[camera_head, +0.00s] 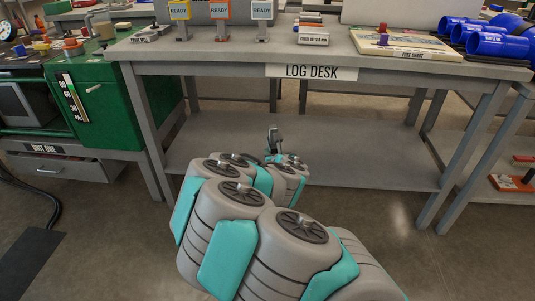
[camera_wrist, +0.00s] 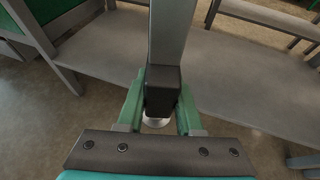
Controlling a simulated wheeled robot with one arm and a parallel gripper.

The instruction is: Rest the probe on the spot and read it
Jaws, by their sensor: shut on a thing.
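My gripper (camera_wrist: 161,84) is shut on the probe (camera_wrist: 163,92) in the wrist view. The probe has a black block between the green fingers. A grey bar (camera_wrist: 172,35) runs up from the block, and a pale round end (camera_wrist: 156,122) shows below it. In the head view my gripper (camera_head: 274,150) is at the far end of my arm, in front of the log desk and below its top. The held probe (camera_head: 273,138) is small and grey there. I cannot pick out the spot in either view.
The log desk (camera_head: 312,73) stands ahead, with a lower shelf (camera_head: 350,160). Several READY signs (camera_head: 220,12) and a fuse chart board (camera_head: 405,44) stand on it. Blue pipes (camera_head: 500,45) lie right.

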